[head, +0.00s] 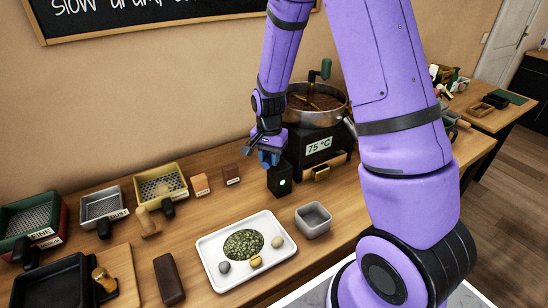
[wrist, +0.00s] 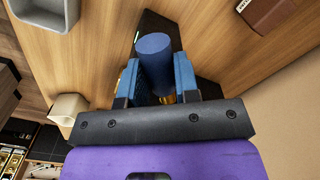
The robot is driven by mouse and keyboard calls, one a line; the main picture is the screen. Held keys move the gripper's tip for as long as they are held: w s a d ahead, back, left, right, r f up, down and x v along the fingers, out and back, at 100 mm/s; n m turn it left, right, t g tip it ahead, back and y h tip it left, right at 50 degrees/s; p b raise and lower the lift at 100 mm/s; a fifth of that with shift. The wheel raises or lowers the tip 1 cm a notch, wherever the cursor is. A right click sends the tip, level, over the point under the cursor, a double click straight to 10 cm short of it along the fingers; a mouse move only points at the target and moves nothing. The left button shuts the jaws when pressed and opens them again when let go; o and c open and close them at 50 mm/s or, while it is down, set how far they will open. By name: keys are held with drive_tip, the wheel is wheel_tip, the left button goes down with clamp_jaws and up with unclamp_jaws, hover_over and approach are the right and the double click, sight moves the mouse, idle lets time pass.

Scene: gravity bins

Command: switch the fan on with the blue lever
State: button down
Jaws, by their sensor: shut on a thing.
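The blue lever (wrist: 154,48) shows in the wrist view as a rounded blue knob between the two blue fingers of my gripper (wrist: 156,82). The gripper is shut on it. In the head view my gripper (head: 268,157) is at the dark control box (head: 280,180), just above its top. A small pale green light glows on the front of this box. In the head view the lever is hard to tell apart from the blue fingers. The fan itself cannot be made out for certain.
A round roaster pan (head: 318,100) with a 75 °C display stands right behind the box. A white tray (head: 212,252) with green beans and stones lies in front, beside a grey square cup (head: 313,220). Sieve bins (head: 101,204) stand at left. My arm covers the right side.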

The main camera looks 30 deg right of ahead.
drive_tip(key=shift+w+a+m, duration=0.15)
drive_tip(key=shift+w+m, duration=0.15)
drive_tip(key=shift+m, duration=0.35)
drive_tip(key=shift+w+a+m, duration=0.15)
drive_tip(key=shift+w+m, duration=0.1)
drive_tip(key=shift+m, duration=0.4)
drive_tip(key=c, duration=0.8)
unclamp_jaws()
drive_tip(key=shift+c, duration=0.2)
wheel_tip(320, 180, up, 11)
